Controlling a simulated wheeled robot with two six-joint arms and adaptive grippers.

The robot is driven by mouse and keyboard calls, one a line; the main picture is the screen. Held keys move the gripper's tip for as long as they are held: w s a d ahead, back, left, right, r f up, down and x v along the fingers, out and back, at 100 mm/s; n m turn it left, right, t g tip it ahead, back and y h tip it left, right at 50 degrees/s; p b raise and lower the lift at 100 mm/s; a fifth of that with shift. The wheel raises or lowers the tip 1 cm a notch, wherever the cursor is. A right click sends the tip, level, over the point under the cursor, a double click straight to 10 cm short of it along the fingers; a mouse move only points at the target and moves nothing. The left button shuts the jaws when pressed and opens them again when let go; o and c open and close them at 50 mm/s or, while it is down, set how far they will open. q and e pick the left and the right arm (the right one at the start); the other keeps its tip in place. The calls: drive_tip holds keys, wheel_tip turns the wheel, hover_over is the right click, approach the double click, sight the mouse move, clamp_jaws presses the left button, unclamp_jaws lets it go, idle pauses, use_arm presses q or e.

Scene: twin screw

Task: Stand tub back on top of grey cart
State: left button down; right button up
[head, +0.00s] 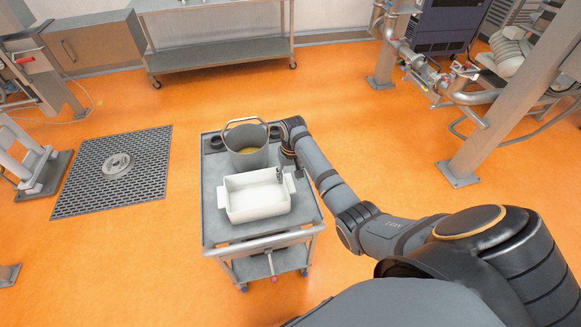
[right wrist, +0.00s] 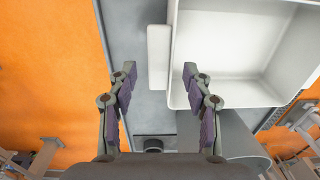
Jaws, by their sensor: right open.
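The white rectangular tub (head: 257,206) stands upright on the top of the grey cart (head: 222,232), open side up and empty. It has a flat tab handle at each end. My right gripper (head: 283,174) is at the tub's right end, above the cart top. In the right wrist view my right gripper (right wrist: 160,75) is open and empty. The tub's tab handle (right wrist: 158,57) lies ahead of the gap between its fingertips, and the tub wall (right wrist: 172,60) is just beside it. I cannot tell whether a finger touches the tub. My left gripper is not in view.
A floor grate (head: 115,175) lies left of the cart. A steel table (head: 215,50) stands at the back, pipework (head: 465,97) at the right. Orange floor around the cart is clear.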

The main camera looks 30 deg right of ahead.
wheel_tip(320, 180, up, 8)
drive_tip(key=shift+s+d+b, duration=0.15)
drive_tip(key=shift+b, duration=0.3)
